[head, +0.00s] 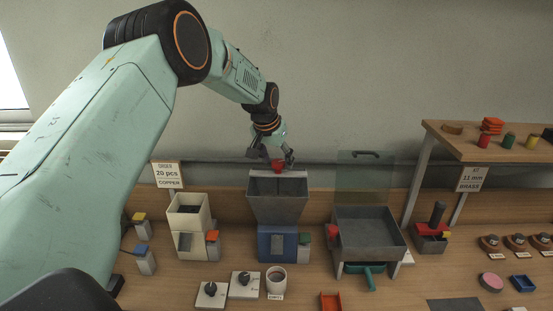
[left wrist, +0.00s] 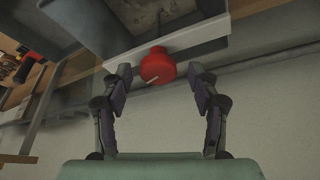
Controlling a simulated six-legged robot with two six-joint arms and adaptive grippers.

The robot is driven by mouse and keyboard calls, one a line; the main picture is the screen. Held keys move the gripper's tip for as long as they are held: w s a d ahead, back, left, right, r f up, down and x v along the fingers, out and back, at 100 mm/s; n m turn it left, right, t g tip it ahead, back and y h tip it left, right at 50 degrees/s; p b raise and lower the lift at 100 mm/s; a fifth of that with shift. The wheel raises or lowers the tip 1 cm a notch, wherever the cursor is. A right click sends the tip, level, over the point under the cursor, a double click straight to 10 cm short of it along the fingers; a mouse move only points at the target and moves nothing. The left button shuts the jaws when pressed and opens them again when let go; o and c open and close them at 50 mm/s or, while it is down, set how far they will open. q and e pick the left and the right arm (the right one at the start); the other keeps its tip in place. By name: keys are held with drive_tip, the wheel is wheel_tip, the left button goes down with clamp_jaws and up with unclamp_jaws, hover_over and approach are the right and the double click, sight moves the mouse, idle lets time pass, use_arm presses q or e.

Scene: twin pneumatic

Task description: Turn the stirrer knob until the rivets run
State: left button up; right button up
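The red stirrer knob (head: 278,165) sits at the top back edge of the grey hopper (head: 278,205) in the head view. In the left wrist view the red knob (left wrist: 157,68) shows a pale line on its face. My left gripper (head: 271,160) reaches down to it from above and behind. In the left wrist view the open fingers of my left gripper (left wrist: 161,76) stand one on each side of the knob, with a visible gap on both sides. The hopper stands over a blue box (head: 271,246). I cannot make out any rivets. My right gripper is not in view.
A white cup (head: 276,280) stands before the blue box. Two dials (head: 212,293) lie to its left. A cream feeder (head: 187,214) stands left of the hopper, a grey tray (head: 368,232) with a clear panel right. A raised shelf (head: 500,150) stands at the right.

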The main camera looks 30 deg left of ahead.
use_arm(q)
drive_tip(key=shift+w+f, duration=0.1)
drive_tip(key=shift+w, duration=0.1)
drive_tip(key=shift+c, duration=1.3)
drive_tip(key=shift+d, duration=0.15)
drive_tip(key=c, duration=0.8)
drive_tip(key=shift+m, duration=0.5)
drive_tip(key=shift+m+h+b, duration=0.6)
drive_tip(key=shift+m+b, duration=0.15)
drive_tip(key=shift+m, duration=0.25)
drive_tip(key=m, duration=0.1)
drive_tip(key=m+h+b, duration=0.1)
drive_tip(key=shift+a+m, duration=0.25)
drive_tip(key=shift+m, duration=0.15)
drive_tip(key=shift+m+g+h, duration=0.4)
drive_tip(key=shift+m+g, duration=0.1)
drive_tip(key=shift+m, duration=0.7)
drive_tip(key=shift+m+g+h, duration=0.3)
drive_tip(key=shift+m, duration=1.1)
